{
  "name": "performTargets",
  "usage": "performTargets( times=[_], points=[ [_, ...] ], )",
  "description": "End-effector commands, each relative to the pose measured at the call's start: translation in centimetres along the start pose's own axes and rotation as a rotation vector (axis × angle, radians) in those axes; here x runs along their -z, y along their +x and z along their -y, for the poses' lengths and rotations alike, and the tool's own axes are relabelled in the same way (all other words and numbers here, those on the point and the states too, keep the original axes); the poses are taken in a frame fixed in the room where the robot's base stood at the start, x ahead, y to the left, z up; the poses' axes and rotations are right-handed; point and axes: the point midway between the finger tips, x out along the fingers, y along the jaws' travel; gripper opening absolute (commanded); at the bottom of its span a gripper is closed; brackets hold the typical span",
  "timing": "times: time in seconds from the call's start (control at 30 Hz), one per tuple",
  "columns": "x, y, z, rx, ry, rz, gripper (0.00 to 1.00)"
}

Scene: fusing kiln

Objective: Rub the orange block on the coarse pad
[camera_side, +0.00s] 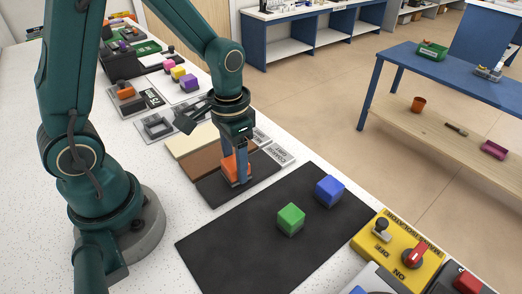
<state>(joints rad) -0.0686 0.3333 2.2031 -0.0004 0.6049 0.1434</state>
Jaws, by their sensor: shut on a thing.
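My gripper (237,165) points down and is shut on the orange block (229,168). The block is at the dark brown pad (259,167), the nearest of several pads lying side by side. A grey label plate by its right end seems to read "COARSE GRIT". The block's underside looks to be on or very close to the pad; I cannot tell whether it touches. The gripper's fingers hide part of the block.
A green block (291,220) and a blue block (329,191) sit on a black mat (240,245) in front. A yellow switch box (402,250) with a red knob stands at the right. Pink, yellow and purple blocks sit on a white sheet behind. The mat's left part is clear.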

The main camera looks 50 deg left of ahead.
Motion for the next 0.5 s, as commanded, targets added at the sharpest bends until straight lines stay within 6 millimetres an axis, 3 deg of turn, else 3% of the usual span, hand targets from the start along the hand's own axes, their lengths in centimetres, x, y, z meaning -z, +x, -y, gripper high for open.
performTargets(
  times=[0.5],
  points=[
    [-2.7,0.0,-0.2,0.0,0.001,0.004,0.07]
  ],
)
